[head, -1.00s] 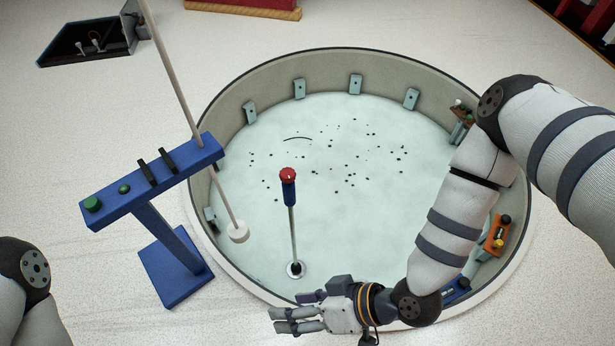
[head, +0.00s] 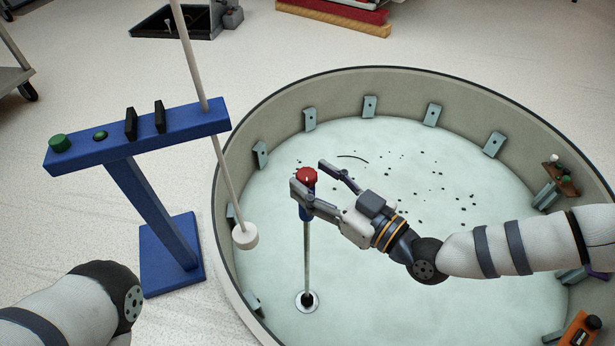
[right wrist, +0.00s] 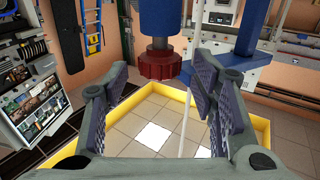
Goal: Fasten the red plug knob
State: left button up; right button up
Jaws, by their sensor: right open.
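The red plug knob (head: 306,175) tops a blue grip on a thin grey rod, which stands upright on a dark fitting (head: 307,301) in the round basin. My right gripper (head: 310,180) is open, with its fingers spread around the knob's position. One finger overlaps the blue grip and the other is behind and to the right. In the right wrist view the red knob (right wrist: 158,66) shows ahead, between the open fingers (right wrist: 152,84), with a visible gap on each side. My left gripper is out of view; only part of that arm shows at lower left.
The basin wall (head: 400,85) carries several small brackets. A blue stand (head: 140,135) with green buttons and black levers is left of the knob. A pale rod ending in a white disc (head: 245,236) hangs beside it. Dark specks lie on the basin floor.

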jog(key=shift+x, duration=1.3)
jog(key=c, duration=1.2)
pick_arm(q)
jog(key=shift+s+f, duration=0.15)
pick_arm(e)
jog(key=shift+o, duration=0.2)
jog(key=shift+r, duration=0.1)
